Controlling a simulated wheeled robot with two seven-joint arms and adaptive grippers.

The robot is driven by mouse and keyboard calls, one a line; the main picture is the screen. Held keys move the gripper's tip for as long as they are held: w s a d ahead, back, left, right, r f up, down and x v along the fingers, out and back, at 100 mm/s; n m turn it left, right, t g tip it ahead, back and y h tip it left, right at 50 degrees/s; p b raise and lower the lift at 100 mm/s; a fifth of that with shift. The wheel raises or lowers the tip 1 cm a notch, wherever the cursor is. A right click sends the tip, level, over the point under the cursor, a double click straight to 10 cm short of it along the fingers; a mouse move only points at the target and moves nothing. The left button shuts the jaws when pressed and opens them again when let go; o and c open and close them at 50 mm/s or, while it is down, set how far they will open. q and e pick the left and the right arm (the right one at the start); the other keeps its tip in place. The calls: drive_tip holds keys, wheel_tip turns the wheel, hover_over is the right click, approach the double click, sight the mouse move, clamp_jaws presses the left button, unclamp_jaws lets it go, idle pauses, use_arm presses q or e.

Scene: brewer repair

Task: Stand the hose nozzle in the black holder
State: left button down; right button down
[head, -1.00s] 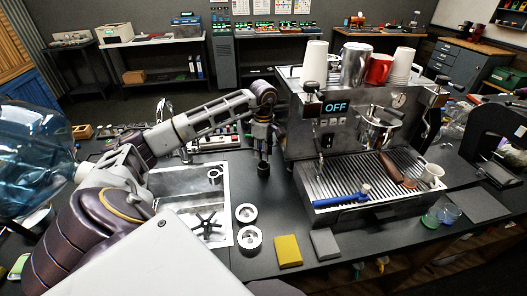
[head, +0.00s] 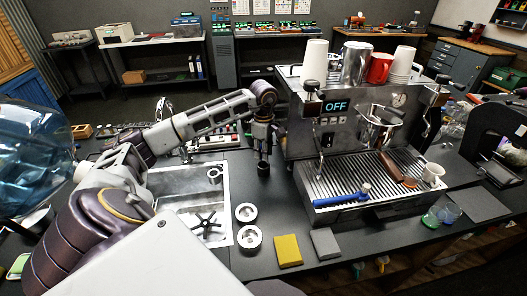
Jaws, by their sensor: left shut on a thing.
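My left gripper (head: 263,153) points down over the black counter, between the sink and the espresso machine. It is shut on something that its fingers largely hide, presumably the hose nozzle. A small dark cylinder (head: 263,169) shows right below the fingertips. I cannot tell whether it is the black holder or the lower end of the held thing, nor whether it touches the counter. My right gripper is not in view.
The espresso machine (head: 340,135) with its drip tray stands close on the right. The steel sink (head: 222,222) is to the left. Two metal rings (head: 249,238), a yellow block (head: 288,251) and a grey block (head: 325,243) lie in front. A blue-handled brush (head: 340,199) lies on the drip tray.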

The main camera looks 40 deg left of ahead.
use_arm(q)
drive_tip(key=shift+f, duration=0.3)
idle(0.5)
drive_tip(key=c, duration=0.6)
unclamp_jaws()
drive_tip(key=shift+r, duration=0.15)
drive_tip(key=shift+r+p, duration=1.9)
drive_tip(key=shift+r, duration=1.5)
drive_tip(key=shift+s+d+f, duration=0.1)
